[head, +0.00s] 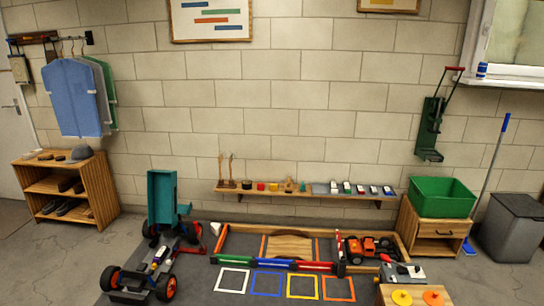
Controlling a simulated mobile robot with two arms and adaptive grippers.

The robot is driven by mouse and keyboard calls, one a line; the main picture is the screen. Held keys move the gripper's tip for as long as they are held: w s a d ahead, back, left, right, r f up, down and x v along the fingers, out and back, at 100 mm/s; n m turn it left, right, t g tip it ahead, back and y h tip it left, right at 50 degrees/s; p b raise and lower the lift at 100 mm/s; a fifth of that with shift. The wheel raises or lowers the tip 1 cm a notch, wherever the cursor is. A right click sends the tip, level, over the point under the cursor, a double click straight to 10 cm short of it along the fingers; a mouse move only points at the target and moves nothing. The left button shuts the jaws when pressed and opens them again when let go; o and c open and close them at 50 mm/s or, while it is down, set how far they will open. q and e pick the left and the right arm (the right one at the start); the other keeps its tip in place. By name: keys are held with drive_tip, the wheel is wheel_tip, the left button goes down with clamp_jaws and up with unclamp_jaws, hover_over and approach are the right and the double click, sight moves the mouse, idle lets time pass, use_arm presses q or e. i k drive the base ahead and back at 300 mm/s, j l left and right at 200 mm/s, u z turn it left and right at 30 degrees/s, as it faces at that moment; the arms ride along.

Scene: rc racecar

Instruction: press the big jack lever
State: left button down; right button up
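I cannot tell for sure which thing is the big jack. A green wall-mounted device (430,130) hangs on the right part of the wall, with a long lever slanting up to a red handle (454,69). A small red and white piece (215,229) stands on the floor beside the dark vehicle chassis (150,272) with orange wheels, too small to make out. Neither of my grippers is in view, and nothing of mine touches these things.
A teal upright bin (162,197) stands at the chassis's far end. A wood-framed track with colored squares (287,286) and an orange vehicle (362,248) lies at center. A shelf (310,194), green crate (442,197), grey bin (512,228) and shoe rack (68,190) line the wall.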

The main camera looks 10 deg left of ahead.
sight(196, 226)
drive_tip(key=i+j, duration=0.8)
drive_tip(key=i, duration=0.2)
drive_tip(key=i+j, duration=0.8)
drive_tip(key=i, duration=0.2)
drive_tip(key=i+j+z, duration=0.1)
drive_tip(key=i+j, duration=0.75)
drive_tip(key=i, duration=0.15)
